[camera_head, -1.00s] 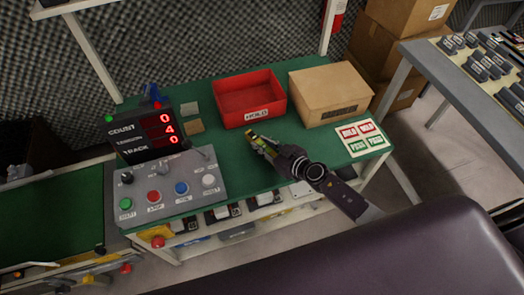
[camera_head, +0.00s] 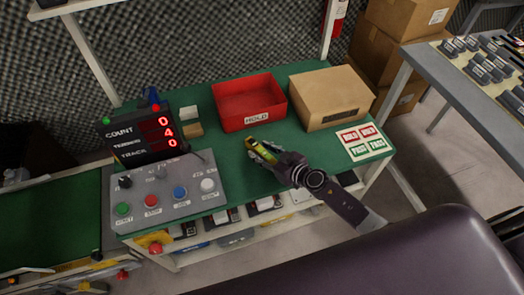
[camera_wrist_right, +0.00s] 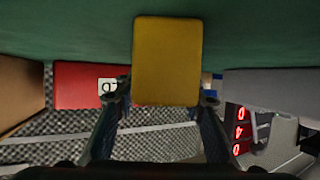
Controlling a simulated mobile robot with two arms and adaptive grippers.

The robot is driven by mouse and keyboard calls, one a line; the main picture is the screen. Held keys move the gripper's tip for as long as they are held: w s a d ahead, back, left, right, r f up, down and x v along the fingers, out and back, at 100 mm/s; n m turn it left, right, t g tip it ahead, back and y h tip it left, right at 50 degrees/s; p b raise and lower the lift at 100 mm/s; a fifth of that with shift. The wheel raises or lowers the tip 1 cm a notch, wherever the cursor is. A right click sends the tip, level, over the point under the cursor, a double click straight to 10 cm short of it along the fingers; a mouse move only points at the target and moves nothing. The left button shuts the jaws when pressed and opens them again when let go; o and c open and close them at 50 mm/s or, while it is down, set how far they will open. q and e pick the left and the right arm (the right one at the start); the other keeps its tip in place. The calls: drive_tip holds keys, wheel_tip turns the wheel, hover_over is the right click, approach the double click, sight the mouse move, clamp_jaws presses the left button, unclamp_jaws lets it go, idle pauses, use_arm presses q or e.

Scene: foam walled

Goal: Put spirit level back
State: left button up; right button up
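The spirit level (camera_head: 262,148) is a short yellow-green bar. In the head view it is in the jaws of my right gripper (camera_head: 263,153), over the front middle of the green bench top. In the right wrist view the spirit level (camera_wrist_right: 167,60) shows as a broad yellow face between the two fingers of the right gripper (camera_wrist_right: 164,102), one finger on each side. The gripper looks shut on it. The exact gap between level and bench is hard to tell. My left gripper is not in view.
A red HOLD bin (camera_head: 250,103) and a cardboard box (camera_head: 331,97) stand at the back of the green bench (camera_head: 228,150). A button panel (camera_head: 166,193) and a counter display (camera_head: 142,133) are at left. A label sheet (camera_head: 364,141) lies at right.

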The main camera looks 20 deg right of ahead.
drive_tip(key=shift+s+d+r, duration=0.15)
drive_tip(key=shift+s+r, duration=0.1)
drive_tip(key=shift+s, duration=0.05)
drive_tip(key=p+v, duration=0.2)
drive_tip(key=v, duration=0.9)
drive_tip(key=shift+s+d+p, duration=0.1)
drive_tip(key=shift+s+p, duration=0.05)
drive_tip(key=shift+p, duration=0.2)
